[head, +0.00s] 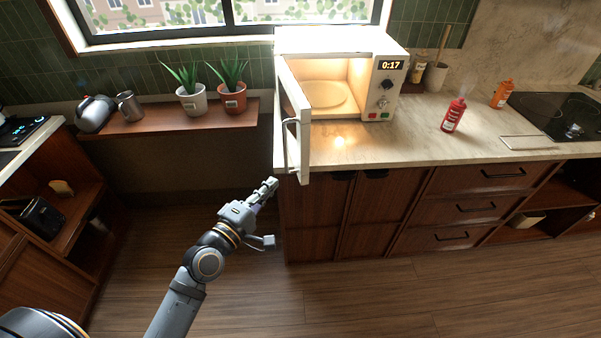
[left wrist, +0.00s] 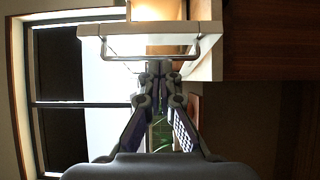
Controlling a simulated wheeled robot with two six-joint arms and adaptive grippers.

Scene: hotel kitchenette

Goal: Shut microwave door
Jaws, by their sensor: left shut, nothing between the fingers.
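The white microwave (head: 345,70) stands on the counter with its inside lit and its display reading 0:17. Its door (head: 302,118) hangs open on the left, swung out toward me past the counter's front edge. The door's bar handle (head: 292,148) is on the outer face. My left gripper (head: 270,186) is shut and empty, below and left of the door, apart from it in the head view. In the left wrist view the handle (left wrist: 150,57) crosses above the closed fingers (left wrist: 158,70), with the door (left wrist: 205,45) around it. My right gripper is out of view.
A red bottle (head: 453,115) and an orange bottle (head: 502,94) stand right of the microwave, near the cooktop (head: 560,115). Two potted plants (head: 193,100) and a kettle (head: 95,113) sit on the left shelf (head: 165,122). Wooden drawers (head: 450,210) lie below the counter.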

